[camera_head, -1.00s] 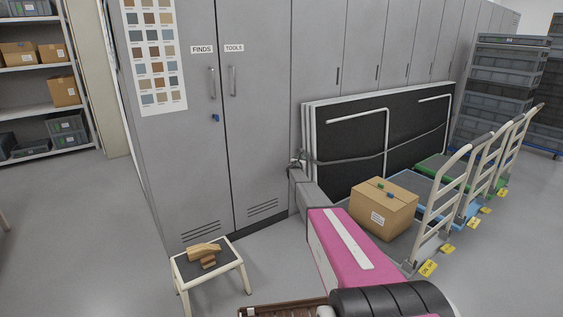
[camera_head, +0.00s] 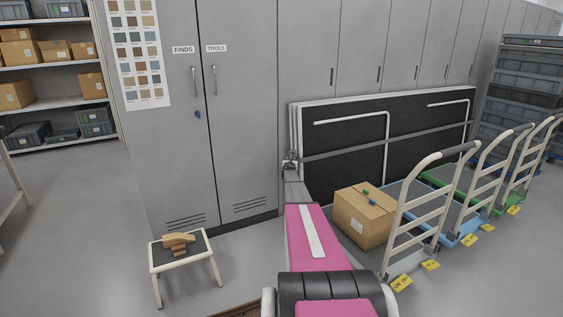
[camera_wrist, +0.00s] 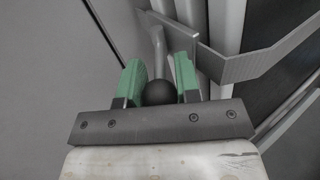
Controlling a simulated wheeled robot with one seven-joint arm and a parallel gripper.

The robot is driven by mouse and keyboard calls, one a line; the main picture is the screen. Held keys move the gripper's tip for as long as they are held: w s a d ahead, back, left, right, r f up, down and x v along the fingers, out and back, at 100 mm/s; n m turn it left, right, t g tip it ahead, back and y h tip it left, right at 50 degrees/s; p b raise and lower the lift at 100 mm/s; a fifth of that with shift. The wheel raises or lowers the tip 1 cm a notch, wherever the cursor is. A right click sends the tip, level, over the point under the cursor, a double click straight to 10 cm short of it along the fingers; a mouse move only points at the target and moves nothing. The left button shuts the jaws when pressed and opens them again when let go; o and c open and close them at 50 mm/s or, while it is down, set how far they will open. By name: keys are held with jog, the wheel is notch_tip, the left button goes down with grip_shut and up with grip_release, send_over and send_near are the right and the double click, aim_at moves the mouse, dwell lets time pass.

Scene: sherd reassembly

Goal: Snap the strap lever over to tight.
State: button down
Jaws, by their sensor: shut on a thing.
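The strap (camera_head: 340,149) is a grey band across the folded tables (camera_head: 345,172), running straight. It also shows in the wrist view (camera_wrist: 255,66), passing right from beside the lever. The strap lever (camera_wrist: 158,42) is a pale rod with a round black knob (camera_wrist: 160,93). My gripper (camera_wrist: 158,78) has its green fingers on either side of the knob and is shut on it. In the head view my gripper (camera_head: 290,166) is small, at the left edge of the folded tables; the lever is hard to make out there.
A grey cabinet (camera_head: 245,130) stands just left of my gripper. A low stool (camera_head: 187,251) with wooden pieces is at the lower left. A cardboard box (camera_head: 364,214) and several hand trolleys (camera_head: 425,205) stand to the right of my arm.

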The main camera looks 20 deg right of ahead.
dwell(0.4)
jog(key=c, duration=0.8)
grip_release()
jog(key=shift+a, duration=0.1)
jog(key=shift+w, duration=0.15)
